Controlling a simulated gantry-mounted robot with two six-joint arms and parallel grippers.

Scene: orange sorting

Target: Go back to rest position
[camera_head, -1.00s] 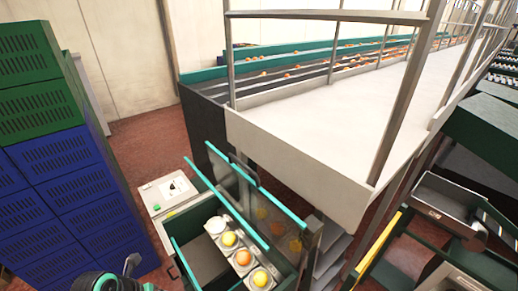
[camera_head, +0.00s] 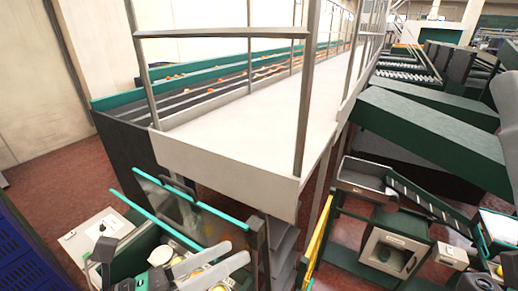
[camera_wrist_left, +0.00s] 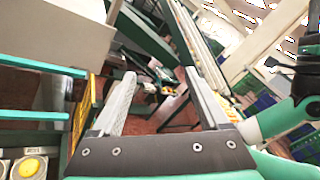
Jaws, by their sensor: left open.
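My left gripper (camera_head: 238,252) reaches in from the lower left in the head view, with two pale fingers spread apart. In the left wrist view its fingers (camera_wrist_left: 159,76) are wide apart, with nothing between them. In the left wrist view a yellow fruit (camera_wrist_left: 30,166) sits in a cup at the lower left, clear of the fingers. My right gripper is not in view.
A white walkway with railings (camera_head: 235,140) crosses the middle, beside a conveyor with oranges (camera_head: 240,85). A grey-green box machine (camera_head: 392,250) stands at the right, past a yellow bar (camera_head: 317,245). Blue crates (camera_head: 25,255) stand at the left edge. Red floor (camera_head: 65,175) lies open at left.

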